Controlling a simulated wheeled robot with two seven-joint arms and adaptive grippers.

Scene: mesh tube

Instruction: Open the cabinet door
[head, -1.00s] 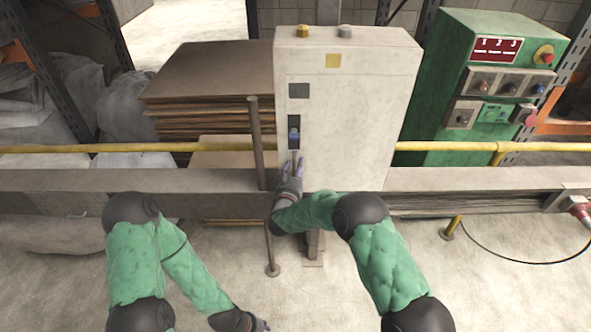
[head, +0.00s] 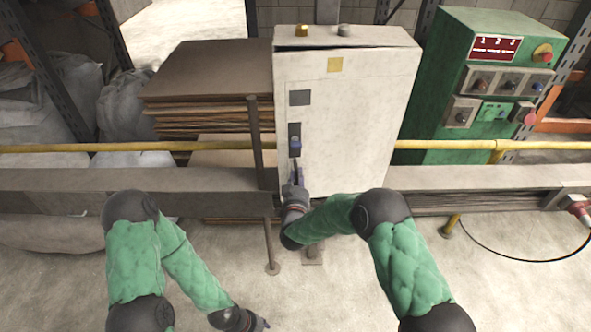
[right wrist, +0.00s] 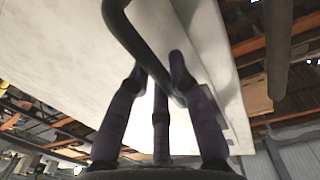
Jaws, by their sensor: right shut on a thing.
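The pale cabinet stands in the middle of the head view; its door (head: 360,120) is slightly ajar, with a thin dark gap along its top edge. A dark recess with a blue latch (head: 295,145) is near the door's left edge. My right gripper (head: 296,184) is at the door's lower left, just below the latch. In the right wrist view its purple fingers (right wrist: 158,75) are shut on a dark bent handle (right wrist: 122,25) against the pale door. My left gripper (head: 257,322) hangs low, away from the cabinet; its fingers are too small to judge.
A grey beam (head: 120,180) and a yellow rail (head: 110,147) run across in front. A thin post (head: 255,140) stands just left of the cabinet. A green control box (head: 450,70) is to the right, and stacked brown sheets (head: 205,75) to the left.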

